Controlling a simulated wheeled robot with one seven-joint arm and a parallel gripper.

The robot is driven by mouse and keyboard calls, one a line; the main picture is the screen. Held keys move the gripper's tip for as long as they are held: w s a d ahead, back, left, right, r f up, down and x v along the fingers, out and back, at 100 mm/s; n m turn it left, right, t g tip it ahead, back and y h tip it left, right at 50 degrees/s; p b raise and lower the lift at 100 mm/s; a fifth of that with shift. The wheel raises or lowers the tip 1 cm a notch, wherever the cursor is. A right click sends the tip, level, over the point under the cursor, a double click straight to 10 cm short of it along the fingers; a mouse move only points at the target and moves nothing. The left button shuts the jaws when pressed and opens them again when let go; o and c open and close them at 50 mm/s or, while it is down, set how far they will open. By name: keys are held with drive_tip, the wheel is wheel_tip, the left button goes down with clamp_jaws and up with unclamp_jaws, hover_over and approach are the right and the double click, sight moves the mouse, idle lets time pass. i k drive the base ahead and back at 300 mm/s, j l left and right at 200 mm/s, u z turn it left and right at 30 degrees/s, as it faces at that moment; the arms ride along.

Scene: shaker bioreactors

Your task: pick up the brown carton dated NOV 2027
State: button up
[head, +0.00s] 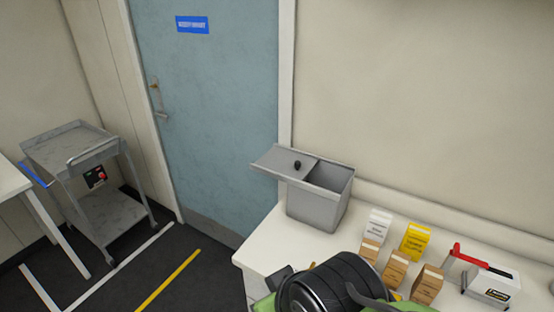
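Three small brown cartons stand on the white bench: one at the back left (370,250), one in the middle (396,270) and one at the front right (427,285). Each has a gabled top and a pale printed face. The print is too small to read, so I cannot tell which is dated NOV 2027. Black and green parts of my arm cover the bench just in front of the cartons, at the bottom of the head view. My gripper's fingers cannot be made out.
A white carton (377,227) and a yellow carton (414,241) stand behind the brown ones. A grey lidded bin (318,205) is to their left. A white box (493,288) and a red-handled tool (484,261) are at right. A grey cart (70,148) stands far left.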

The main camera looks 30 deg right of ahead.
sight(397, 264)
drive_tip(key=k+z, duration=0.15)
drive_tip(key=z, duration=0.25)
drive_tip(key=k+z, duration=0.1)
drive_tip(key=z, duration=0.3)
drive_tip(key=k+l+z, duration=0.1)
drive_tip(key=z, duration=0.3)
drive_tip(key=k+l+z, duration=0.1)
drive_tip(key=z, duration=0.3)
drive_tip(key=l, duration=0.1)
